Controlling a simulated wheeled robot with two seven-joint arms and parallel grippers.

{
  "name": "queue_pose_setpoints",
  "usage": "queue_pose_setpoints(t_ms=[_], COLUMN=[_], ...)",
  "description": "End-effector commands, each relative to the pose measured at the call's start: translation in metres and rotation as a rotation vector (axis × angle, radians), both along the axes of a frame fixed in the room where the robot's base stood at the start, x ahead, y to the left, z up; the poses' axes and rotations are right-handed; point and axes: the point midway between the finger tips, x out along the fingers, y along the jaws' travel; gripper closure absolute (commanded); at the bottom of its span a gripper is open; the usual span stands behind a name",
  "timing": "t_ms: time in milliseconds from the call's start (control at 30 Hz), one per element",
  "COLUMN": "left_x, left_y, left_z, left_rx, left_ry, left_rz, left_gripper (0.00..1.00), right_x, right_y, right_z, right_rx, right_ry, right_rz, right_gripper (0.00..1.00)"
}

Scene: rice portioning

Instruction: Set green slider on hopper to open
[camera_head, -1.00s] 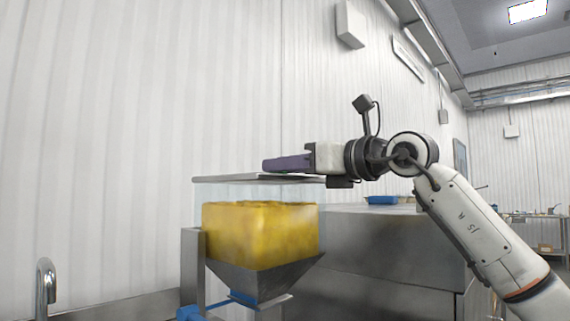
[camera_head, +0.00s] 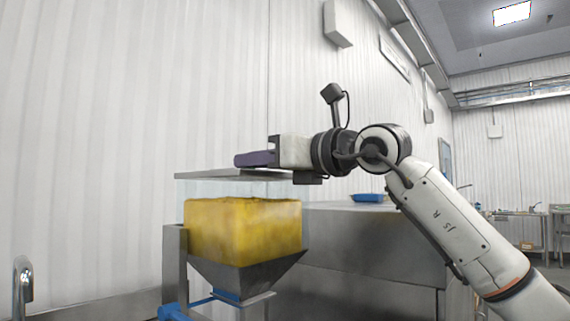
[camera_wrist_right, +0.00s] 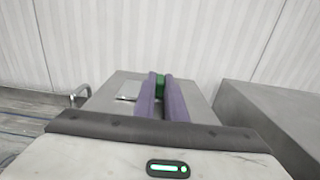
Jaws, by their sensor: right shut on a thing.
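The hopper (camera_head: 214,260) has clear walls with yellow contents and a grey metal funnel below. Its flat grey lid (camera_head: 200,175) also shows in the right wrist view (camera_wrist_right: 112,112). The green slider (camera_wrist_right: 160,84) shows between the purple fingers of my right gripper (camera_wrist_right: 160,88), on the lid. My right gripper (camera_head: 238,160) is shut on the slider and lies low over the lid in the head view. There the slider is hidden by the fingers. My left gripper is not in view.
A grey metal block (camera_head: 365,235) stands right of the hopper, with a blue tray (camera_head: 368,198) on top. A tap (camera_head: 22,282) is at the lower left. Blue parts (camera_head: 180,312) sit under the funnel. The ribbed wall is close behind.

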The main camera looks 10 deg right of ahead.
Motion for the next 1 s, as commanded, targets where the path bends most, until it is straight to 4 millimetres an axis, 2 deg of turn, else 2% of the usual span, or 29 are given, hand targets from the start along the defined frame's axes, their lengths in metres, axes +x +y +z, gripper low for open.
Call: queue_pose_setpoints(t_ms=[33, 267, 300, 400, 767, 867, 1000], left_x=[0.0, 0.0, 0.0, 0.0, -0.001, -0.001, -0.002], left_y=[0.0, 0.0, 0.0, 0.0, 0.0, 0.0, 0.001], left_z=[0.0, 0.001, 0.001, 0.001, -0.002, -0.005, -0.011], left_rx=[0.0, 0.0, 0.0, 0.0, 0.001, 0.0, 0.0], left_ry=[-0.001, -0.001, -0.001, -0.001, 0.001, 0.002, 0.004], left_rz=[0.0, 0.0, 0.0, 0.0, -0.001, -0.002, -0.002], left_gripper=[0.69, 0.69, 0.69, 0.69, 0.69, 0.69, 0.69], right_x=[-0.002, -0.002, -0.002, -0.002, -0.005, -0.013, -0.035], right_y=[0.006, 0.01, 0.01, 0.009, 0.004, -0.004, -0.021], right_z=[0.0, -0.001, -0.001, -0.001, -0.001, -0.001, -0.002], right_rx=[-0.002, -0.003, -0.003, -0.003, -0.001, 0.0, -0.001], right_ry=[0.001, 0.002, 0.002, 0.002, 0.0, -0.001, -0.002], right_rz=[0.008, 0.012, 0.013, 0.012, 0.007, 0.005, 0.006], right_gripper=[1.0, 1.0, 0.88, 0.71, 0.7, 0.7, 0.7])
